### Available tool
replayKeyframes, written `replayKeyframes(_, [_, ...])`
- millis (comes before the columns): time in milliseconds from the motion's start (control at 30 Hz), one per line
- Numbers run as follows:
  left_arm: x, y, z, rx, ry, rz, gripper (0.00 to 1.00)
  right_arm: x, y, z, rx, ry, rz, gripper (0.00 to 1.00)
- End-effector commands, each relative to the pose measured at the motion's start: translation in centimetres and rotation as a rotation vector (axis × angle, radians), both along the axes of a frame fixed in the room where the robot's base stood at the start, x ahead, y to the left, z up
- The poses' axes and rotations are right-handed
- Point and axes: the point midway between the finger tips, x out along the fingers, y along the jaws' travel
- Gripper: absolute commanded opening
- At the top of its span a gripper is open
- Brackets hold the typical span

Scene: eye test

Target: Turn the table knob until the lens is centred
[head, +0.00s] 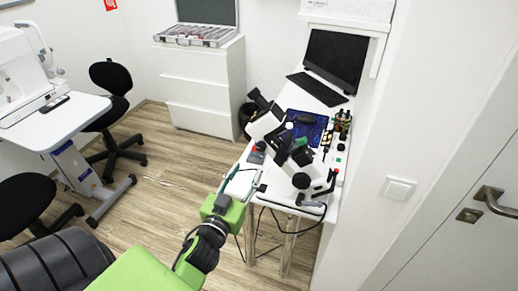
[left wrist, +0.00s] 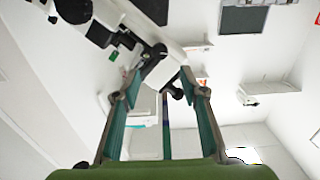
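The lens instrument (head: 285,150), a black and white device, stands on the white desk. A small black round part (head: 261,146), possibly the table knob, is on its near left side. My left gripper (head: 253,168) is open, with teal fingers apart at the desk's left edge close to the instrument. In the left wrist view its fingers (left wrist: 160,78) are spread, and the instrument's white body (left wrist: 165,65) shows beyond and between the tips. A small black knob-like part (left wrist: 177,92) is near the right finger; contact cannot be told. The lens position cannot be made out. My right gripper is not in view.
A monitor (head: 336,60) and keyboard (head: 318,89) are at the back of the desk. A blue mat (head: 305,127) and small bottles (head: 343,122) lie behind the instrument. Cables hang at the desk front.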

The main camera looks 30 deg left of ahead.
Motion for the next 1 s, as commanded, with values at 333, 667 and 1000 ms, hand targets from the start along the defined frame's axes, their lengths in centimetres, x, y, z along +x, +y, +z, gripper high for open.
replayKeyframes(333, [7.1, 1.7, 0.3, 0.0, -0.001, 0.0, 0.39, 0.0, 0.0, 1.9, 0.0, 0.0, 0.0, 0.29])
replayKeyframes(667, [10.6, 2.5, 0.0, 0.001, 0.001, 0.0, 0.39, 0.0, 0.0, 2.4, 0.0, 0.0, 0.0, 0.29])
replayKeyframes(1000, [10.9, 2.6, 0.0, 0.001, 0.001, 0.0, 0.34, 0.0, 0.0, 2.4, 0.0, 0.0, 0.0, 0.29])
